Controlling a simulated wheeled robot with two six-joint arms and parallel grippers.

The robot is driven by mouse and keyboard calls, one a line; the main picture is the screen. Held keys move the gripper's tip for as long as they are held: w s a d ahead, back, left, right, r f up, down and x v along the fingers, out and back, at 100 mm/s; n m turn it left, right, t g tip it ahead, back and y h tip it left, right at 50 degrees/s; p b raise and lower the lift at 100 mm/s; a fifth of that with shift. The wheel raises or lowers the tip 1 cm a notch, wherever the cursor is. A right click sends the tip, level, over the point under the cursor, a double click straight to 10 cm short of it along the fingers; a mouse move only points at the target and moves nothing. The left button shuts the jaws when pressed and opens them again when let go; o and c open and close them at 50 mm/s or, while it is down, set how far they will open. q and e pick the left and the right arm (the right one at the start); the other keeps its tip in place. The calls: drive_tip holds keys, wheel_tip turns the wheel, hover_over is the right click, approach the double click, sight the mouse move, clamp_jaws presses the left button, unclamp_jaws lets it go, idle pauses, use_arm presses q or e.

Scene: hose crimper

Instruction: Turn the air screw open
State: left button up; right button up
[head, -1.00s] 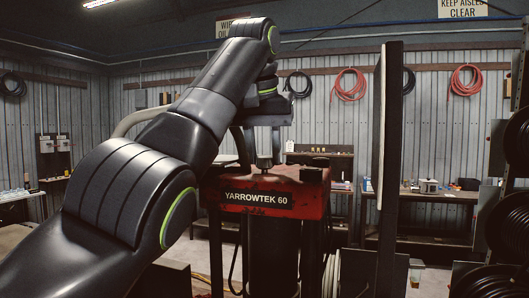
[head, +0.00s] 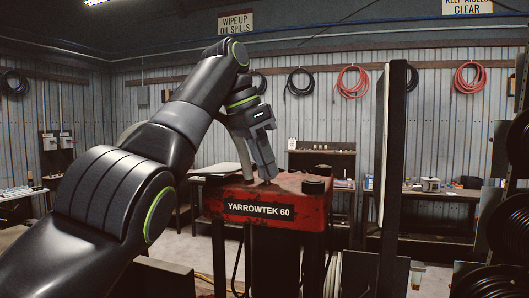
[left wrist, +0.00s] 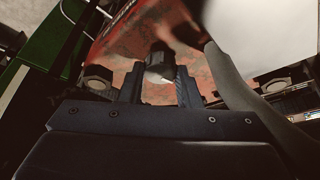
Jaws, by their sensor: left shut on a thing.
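The red crimper labelled YARROWTEK 60 (head: 290,190) stands in the middle of the head view. My left gripper (head: 266,178) reaches down to its top with its fingers tilted. In the left wrist view a small dark screw knob (left wrist: 160,62), which looks like the air screw, sits against the worn red surface. The fingers of the left gripper (left wrist: 160,82) are on both sides of it and shut on it. In the head view the fingers hide the knob. My right gripper is not in view.
A black cap (head: 314,186) stands on the crimper's top, right of my gripper. A grey curved pipe (left wrist: 250,98) passes close by the gripper in the left wrist view. A tall dark post (head: 393,170) rises to the right. Hose reels (head: 508,215) stand at far right.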

use_arm(q)
drive_tip(key=m+p, duration=0.1)
drive_tip(key=m+g+p, duration=0.1)
drive_tip(key=shift+r+m+h, duration=0.2)
drive_tip(key=shift+m+h, duration=0.1)
drive_tip(key=shift+m, duration=0.1)
drive_tip(key=shift+w+f+m+p, duration=0.1)
drive_tip(key=shift+m+p, duration=0.2)
drive_tip(key=shift+m, duration=0.2)
drive_tip(key=shift+f, duration=0.1)
drive_tip(key=o, duration=1)
drive_tip(key=shift+c, duration=0.2)
